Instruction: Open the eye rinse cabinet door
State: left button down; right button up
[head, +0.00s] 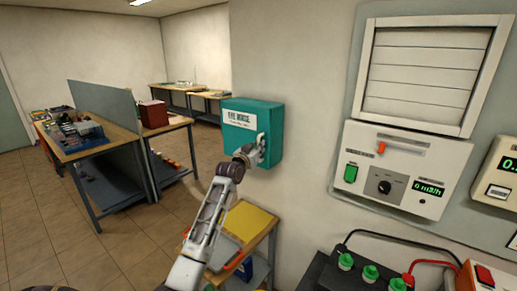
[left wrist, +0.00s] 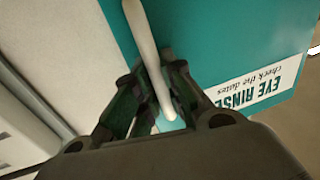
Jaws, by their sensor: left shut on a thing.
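The eye rinse cabinet (head: 246,113) is a teal box on the wall near the middle of the head view, with a white label reading "EYE RINSE". Its door looks shut. The cabinet front also fills much of the left wrist view (left wrist: 240,35), label upside down at the right. A pale bar handle (left wrist: 143,35) runs between the fingers there. My left gripper (head: 255,150) is at the right part of the cabinet front. In the left wrist view the left gripper (left wrist: 153,95) is shut on the handle. My right gripper is not in view.
A small table (head: 247,220) with a yellow sheet stands below the cabinet. At the right are a wall control panel (head: 400,175) and a dark box with green caps (head: 370,272). Workbenches and a grey divider (head: 108,110) stand at the left. The floor between is clear.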

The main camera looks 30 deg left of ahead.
pick_arm(q)
jog(key=shift+s, duration=0.25)
dwell(0.3)
